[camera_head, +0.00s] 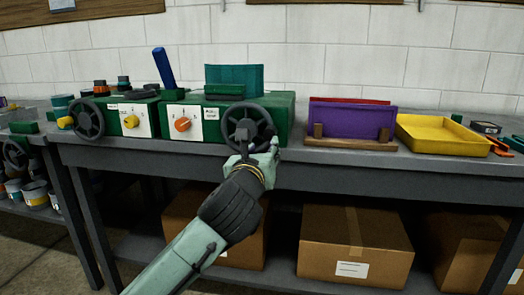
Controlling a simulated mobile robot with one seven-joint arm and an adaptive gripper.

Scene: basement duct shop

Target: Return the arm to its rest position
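My arm reaches up from the bottom of the view. My gripper (256,152) is at the bench's front edge, at the lower right of a dark handwheel (229,124) on a green machine (281,105). Its pale fingers overlap the wheel's lower rim in the picture. I cannot tell whether they touch the wheel or close on anything. The machine has a white panel with an orange knob (182,124).
The grey bench (350,170) carries a second green machine with a yellow knob (131,121) and another handwheel (87,119). A purple panel in a wooden rack (350,120) and a yellow tray (440,134) stand to the right. Cardboard boxes (325,245) fill the shelf below.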

